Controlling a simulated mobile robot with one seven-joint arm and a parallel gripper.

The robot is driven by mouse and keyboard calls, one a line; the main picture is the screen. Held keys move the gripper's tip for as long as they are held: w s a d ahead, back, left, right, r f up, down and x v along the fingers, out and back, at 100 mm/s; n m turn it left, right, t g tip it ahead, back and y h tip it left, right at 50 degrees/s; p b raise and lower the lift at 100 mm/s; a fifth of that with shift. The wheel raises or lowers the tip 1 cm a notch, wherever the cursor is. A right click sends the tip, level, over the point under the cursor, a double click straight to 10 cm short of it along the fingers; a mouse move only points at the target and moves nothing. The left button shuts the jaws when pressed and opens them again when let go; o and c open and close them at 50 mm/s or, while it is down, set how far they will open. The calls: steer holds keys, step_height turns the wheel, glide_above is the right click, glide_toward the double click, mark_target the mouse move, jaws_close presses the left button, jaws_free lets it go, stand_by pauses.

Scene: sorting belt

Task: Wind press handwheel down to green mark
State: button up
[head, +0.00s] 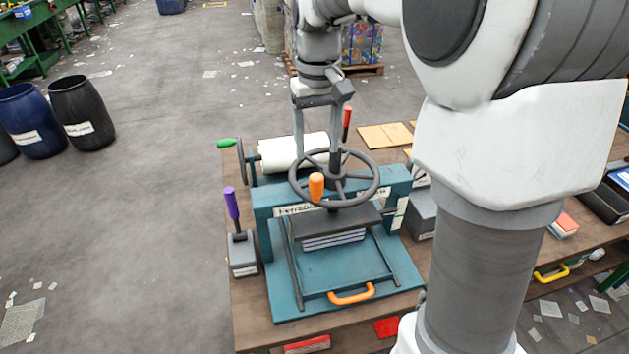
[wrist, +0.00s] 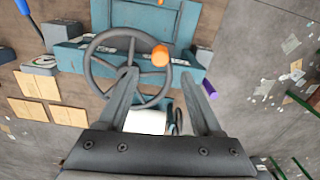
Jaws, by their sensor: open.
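The press (head: 295,265) is a teal frame on the wooden bench, with a dark handwheel (head: 352,201) on top. The handwheel has spokes and an upright orange knob (head: 316,186) on its near rim. Below it, a dark platen (head: 337,220) sits over a striped stack (head: 333,240). My gripper (head: 317,150) is open and points down over the far part of the wheel. In the wrist view the handwheel (wrist: 91,68) and its orange knob (wrist: 160,55) lie beyond the finger tips, and nothing is between the fingers. I cannot make out the green mark.
A purple-handled lever (head: 231,203) stands left of the press, and a white roller with a green-handled crank (head: 226,143) stands behind it. A red-handled lever (head: 347,117) rises behind the wheel. An orange drawer-style handle (head: 351,294) is at the front. The floor left of the bench is open.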

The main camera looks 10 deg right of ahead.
mark_target(317, 176)
step_height(317, 176, down, 10)
steer(key=shift+f, duration=0.2)
jaws_close()
stand_by(0.4)
steer(key=shift+r, duration=0.1)
stand_by(1.0)
